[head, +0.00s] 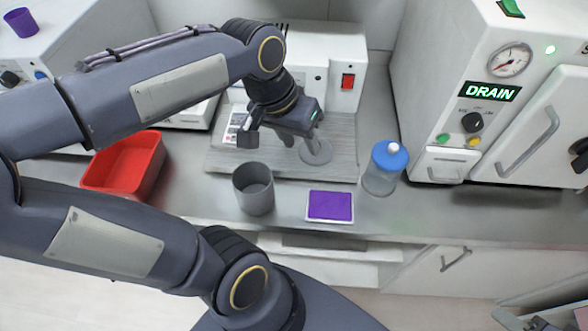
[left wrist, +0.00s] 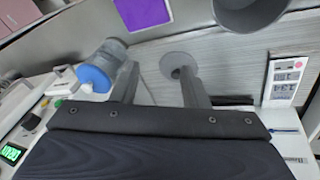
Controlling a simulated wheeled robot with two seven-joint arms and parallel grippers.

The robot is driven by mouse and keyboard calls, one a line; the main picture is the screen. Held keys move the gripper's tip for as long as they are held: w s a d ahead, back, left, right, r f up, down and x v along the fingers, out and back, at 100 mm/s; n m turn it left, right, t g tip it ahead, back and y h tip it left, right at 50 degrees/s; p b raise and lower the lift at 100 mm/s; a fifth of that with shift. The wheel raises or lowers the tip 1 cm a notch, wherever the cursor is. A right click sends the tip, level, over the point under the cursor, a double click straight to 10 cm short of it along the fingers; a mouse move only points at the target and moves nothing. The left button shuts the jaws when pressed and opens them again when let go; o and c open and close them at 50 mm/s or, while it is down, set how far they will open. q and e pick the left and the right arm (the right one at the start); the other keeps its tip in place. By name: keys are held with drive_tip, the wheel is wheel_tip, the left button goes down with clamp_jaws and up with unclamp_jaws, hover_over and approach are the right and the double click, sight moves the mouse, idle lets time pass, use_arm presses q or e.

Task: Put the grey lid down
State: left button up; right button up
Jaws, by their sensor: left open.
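The grey lid (head: 318,156) is a flat round disc lying on a pale grey board (head: 232,165) on the counter. It also shows in the left wrist view (left wrist: 176,59), close to the tip of one finger. My left gripper (head: 302,143) is open just above the board, its fingers pointing down. In the left wrist view its two fingers (left wrist: 158,70) stand apart with nothing held between them. One finger overlaps the lid, so I cannot tell whether they touch. My right gripper is not in view.
An open grey pot (head: 254,190) and a purple pad (head: 331,206) stand in front of the board. A blue-capped jar (head: 381,170) is to the right, a red bin (head: 125,165) to the left. White machines stand behind and right.

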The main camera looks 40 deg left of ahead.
use_arm(q)
drive_tip(key=s+d+f+t+h, duration=0.1)
drive_tip(key=s+d+f+t, duration=0.1)
drive_tip(key=s, duration=0.4)
wheel_tip(320, 180, down, 2)
drive_tip(key=shift+s+d+t, duration=0.4)
drive_tip(key=shift+d, duration=0.2)
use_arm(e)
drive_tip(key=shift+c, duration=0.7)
